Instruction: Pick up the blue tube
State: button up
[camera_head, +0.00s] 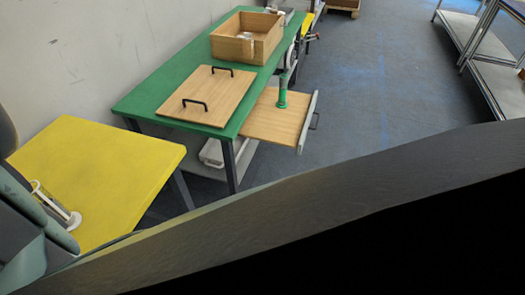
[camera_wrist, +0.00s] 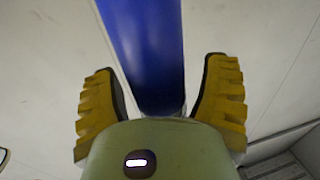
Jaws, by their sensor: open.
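The blue tube (camera_wrist: 145,45) shows in the wrist view as a wide, smooth blue cylinder. It runs from the top edge down to the base of my gripper (camera_wrist: 160,75). The yellow ridged fingers stand apart on either side of the tube, with a pale gap on the right and a narrower one on the left. The gripper is open. The tube's far end is cut off by the top of the picture and its lower end is hidden behind the gripper's greenish body. I cannot make out the tube in the head view.
A yellow table (camera_head: 110,165) stands at the left. A green table (camera_head: 150,95) behind it bears an open wooden box (camera_head: 232,47) and a wooden board (camera_head: 206,93) with two black handles. A drawer (camera_head: 262,122) sticks out toward the clear floor (camera_head: 355,75). Metal shelving (camera_head: 490,55) stands right.

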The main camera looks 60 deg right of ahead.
jog(key=shift+o, duration=0.4)
grip_shut()
dwell(0.5)
